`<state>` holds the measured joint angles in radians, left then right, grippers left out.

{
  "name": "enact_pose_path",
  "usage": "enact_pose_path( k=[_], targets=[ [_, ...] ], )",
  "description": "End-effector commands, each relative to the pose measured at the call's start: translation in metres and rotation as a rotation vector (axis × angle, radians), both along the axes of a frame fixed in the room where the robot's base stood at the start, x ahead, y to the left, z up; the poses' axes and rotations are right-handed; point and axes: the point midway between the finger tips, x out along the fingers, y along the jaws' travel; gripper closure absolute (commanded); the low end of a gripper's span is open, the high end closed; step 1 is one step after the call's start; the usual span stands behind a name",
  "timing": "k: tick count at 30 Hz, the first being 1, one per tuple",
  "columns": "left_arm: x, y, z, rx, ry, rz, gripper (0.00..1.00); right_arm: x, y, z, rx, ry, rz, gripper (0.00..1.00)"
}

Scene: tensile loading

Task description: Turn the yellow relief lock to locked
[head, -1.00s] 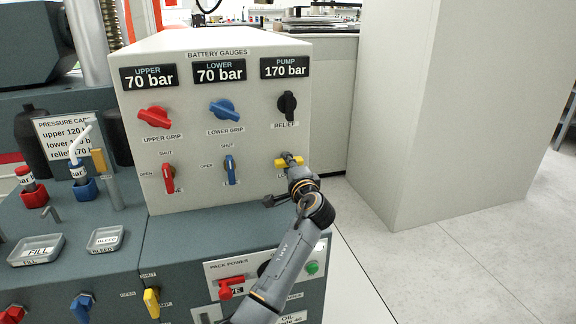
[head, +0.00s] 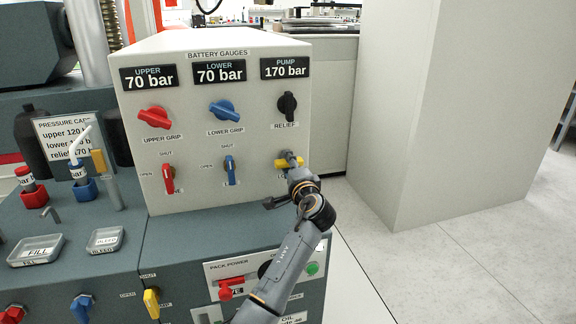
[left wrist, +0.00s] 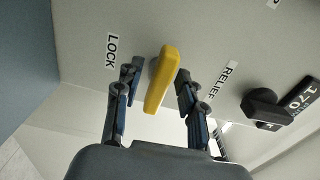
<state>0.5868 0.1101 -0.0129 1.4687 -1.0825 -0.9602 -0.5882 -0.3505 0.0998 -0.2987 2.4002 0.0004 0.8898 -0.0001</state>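The yellow relief lock (head: 284,162) is a lever handle low on the right of the gauge panel, below the black relief knob (head: 287,105). My left gripper (head: 291,164) is at the lock and hides part of it and its label. In the left wrist view the yellow handle (left wrist: 162,78) stands between the two fingers of my left gripper (left wrist: 158,88). The fingers are open, with a visible gap on each side of the handle. A LOCK label (left wrist: 111,50) and a RELIEF label (left wrist: 231,80) show on either side. My right gripper is not in view.
The panel also carries red and blue grip knobs (head: 224,110) and red and blue shut valves (head: 230,170). Below is a pack power panel with a red switch (head: 231,286) and green button (head: 312,268). A large pale block (head: 420,100) stands right; the floor there is clear.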

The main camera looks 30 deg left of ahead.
Motion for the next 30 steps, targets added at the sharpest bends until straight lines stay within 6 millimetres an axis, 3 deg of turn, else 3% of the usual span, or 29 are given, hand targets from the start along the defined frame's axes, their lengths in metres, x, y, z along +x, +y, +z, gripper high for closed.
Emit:
enact_pose_path(
  k=[16, 21, 30],
  targets=[
    [-0.065, -0.077, -0.002, -0.004, 0.002, -0.002, 0.6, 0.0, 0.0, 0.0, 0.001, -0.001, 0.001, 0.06],
    [-0.074, -0.088, -0.001, -0.003, 0.001, -0.001, 0.6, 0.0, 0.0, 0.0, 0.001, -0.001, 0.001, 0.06],
    [-0.076, -0.089, -0.001, -0.002, 0.002, 0.0, 0.6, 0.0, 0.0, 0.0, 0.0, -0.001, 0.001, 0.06]
  ],
)
